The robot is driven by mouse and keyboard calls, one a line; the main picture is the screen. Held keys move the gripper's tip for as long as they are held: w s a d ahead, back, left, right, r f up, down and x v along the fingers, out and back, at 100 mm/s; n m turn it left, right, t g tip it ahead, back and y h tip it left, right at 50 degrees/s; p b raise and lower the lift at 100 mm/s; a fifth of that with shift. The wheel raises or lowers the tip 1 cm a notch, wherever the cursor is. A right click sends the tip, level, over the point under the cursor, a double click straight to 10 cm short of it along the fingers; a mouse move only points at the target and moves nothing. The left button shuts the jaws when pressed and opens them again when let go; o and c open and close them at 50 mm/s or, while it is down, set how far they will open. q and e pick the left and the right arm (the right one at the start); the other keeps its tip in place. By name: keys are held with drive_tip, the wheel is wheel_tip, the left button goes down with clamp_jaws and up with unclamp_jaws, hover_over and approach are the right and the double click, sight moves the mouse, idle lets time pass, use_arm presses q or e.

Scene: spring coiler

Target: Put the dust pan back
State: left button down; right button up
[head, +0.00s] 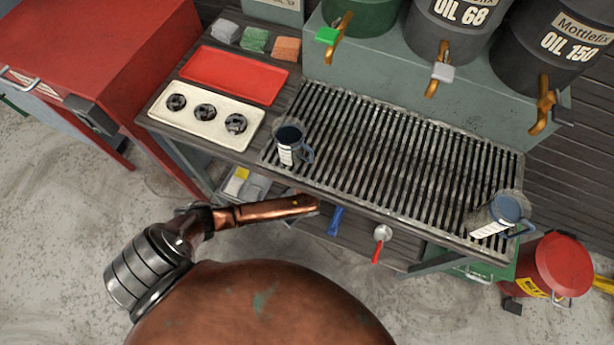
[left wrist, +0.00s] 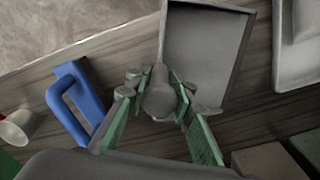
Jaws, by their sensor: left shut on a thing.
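The dust pan (left wrist: 206,45) is a grey, shallow tray in the left wrist view, with its dark handle pointing back toward my wrist. My left gripper (left wrist: 158,88) is shut on this handle, with green-padded fingers on both sides of it. The pan is over the wooden lower shelf (left wrist: 125,58); I cannot tell whether it touches the wood. In the head view my left arm reaches under the bench top, which hides the gripper and the pan. My right gripper is in neither view.
A blue-handled tool (left wrist: 78,100) lies left of the pan, with a white cup-like thing (left wrist: 15,128) beyond it. A pale tray (left wrist: 296,45) is close on the right. Above is the bench's metal grate (head: 390,150) with two mugs, one a blue-grey mug (head: 289,145).

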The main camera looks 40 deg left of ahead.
use_arm(q)
drive_tip(key=shift+w, duration=0.1)
drive_tip(key=c, duration=1.7)
unclamp_jaws()
drive_tip(key=shift+f, duration=0.1)
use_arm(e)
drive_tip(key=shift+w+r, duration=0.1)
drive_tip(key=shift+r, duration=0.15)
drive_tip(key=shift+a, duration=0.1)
use_arm(q)
drive_tip(key=shift+r, duration=0.2)
wheel_tip(320, 180, up, 6)
drive_tip(key=p, duration=0.3)
drive_tip(key=shift+d+r, duration=0.1)
drive_tip(key=shift+r, duration=0.05)
wheel_tip(320, 180, up, 4)
drive_tip(key=p, duration=0.2)
drive_tip(key=shift+r+p, duration=0.25)
drive_tip(key=shift+p, duration=0.1)
drive_tip(key=shift+r, duration=0.45)
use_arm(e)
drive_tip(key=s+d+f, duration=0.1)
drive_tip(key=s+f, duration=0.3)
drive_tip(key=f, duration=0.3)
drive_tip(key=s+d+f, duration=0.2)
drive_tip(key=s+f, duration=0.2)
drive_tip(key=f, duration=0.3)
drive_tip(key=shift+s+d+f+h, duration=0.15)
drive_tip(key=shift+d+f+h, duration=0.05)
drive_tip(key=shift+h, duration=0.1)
